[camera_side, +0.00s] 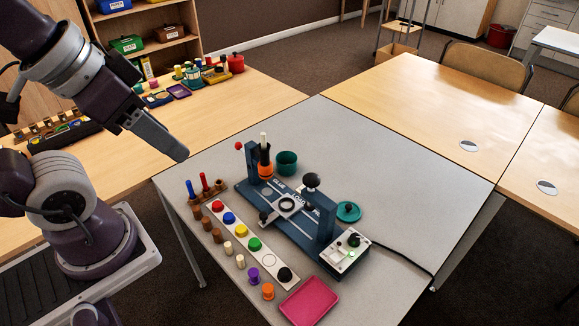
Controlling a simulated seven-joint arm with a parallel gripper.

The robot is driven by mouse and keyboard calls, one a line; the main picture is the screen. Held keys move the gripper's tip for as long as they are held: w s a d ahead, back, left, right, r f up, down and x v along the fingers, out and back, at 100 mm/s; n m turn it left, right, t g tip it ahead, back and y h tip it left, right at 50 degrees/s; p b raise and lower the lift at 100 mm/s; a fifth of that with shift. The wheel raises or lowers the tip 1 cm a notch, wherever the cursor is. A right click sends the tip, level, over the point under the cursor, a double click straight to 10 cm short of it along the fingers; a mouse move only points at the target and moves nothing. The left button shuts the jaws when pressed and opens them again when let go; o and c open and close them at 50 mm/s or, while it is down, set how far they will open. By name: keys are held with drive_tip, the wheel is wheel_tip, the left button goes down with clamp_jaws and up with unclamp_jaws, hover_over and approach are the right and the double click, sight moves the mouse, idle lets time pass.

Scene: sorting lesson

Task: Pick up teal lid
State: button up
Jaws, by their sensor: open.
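The teal lid (348,211) is a round disc with a small dark knob. It lies on the grey table at the right, behind the right end of the blue glue station. A teal cup (287,163) stands farther back on the same table, behind the station. My gripper (181,154) is high at the upper left, above the table's left edge, well apart from the lid. It is open and nothing shows in it. The gap between its fingers is hard to see from this side.
The blue station (270,203) with its upright posts stands between my gripper and the lid. A white strip (240,232) with coloured pieces, wooden pegs and a pink tray (309,302) lie in front. A black cable (405,255) runs right. The table's back right is clear.

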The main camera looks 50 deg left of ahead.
idle(0.4)
drive_tip(key=o, duration=0.7)
